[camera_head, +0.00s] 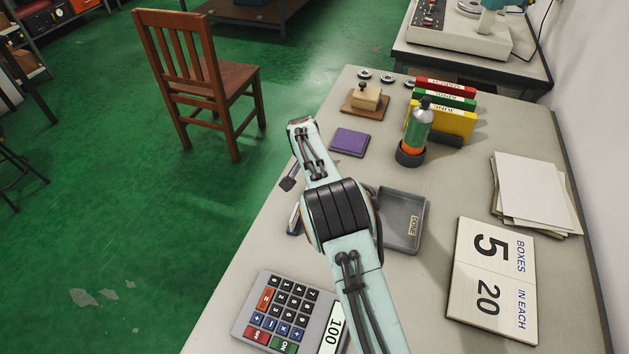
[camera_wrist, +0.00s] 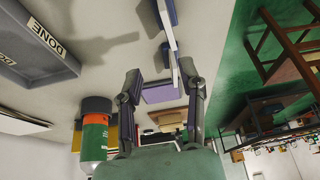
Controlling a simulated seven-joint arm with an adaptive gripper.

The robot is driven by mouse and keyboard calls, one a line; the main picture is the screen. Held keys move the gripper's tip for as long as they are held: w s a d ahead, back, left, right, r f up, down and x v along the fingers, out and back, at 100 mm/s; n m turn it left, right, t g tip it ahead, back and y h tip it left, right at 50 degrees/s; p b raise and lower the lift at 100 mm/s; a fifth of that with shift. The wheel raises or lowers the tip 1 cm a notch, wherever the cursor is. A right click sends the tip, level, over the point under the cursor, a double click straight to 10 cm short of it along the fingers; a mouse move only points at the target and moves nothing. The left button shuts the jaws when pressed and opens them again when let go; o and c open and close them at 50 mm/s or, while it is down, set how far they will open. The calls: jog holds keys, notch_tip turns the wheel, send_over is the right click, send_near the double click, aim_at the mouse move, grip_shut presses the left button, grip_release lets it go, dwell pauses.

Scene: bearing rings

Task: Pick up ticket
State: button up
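My gripper (camera_wrist: 159,72) shows in the wrist view with its two dark fingers spread apart and nothing clasped between them. In the head view my arm hides most of it; one dark finger shows left of the arm. A thin blue and white piece (camera_head: 294,218) lies near the table's left edge, partly hidden by my arm. A narrow blue and pale piece (camera_wrist: 172,45) runs down toward the right finger in the wrist view. It may be the ticket, but I cannot tell for certain. A grey tray (camera_head: 402,222) labelled DONE is right of my arm.
A calculator (camera_head: 290,312) reading 100 is at the front. A card reading 5 boxes, 20 in each (camera_head: 492,285) and papers (camera_head: 532,190) lie right. A purple pad (camera_head: 350,142), a stamp (camera_head: 367,98) and a green-orange bottle (camera_head: 418,125) stand farther back.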

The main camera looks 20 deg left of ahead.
jog(key=shift+s+a+f, duration=0.6)
jog(key=shift+f, duration=0.25)
jog(key=shift+a+f+n, duration=0.2)
jog(key=shift+f+n, duration=0.1)
jog(key=x, duration=0.5)
jog(key=shift+w+f, duration=0.2)
jog(key=shift+f, duration=0.15)
grip_shut()
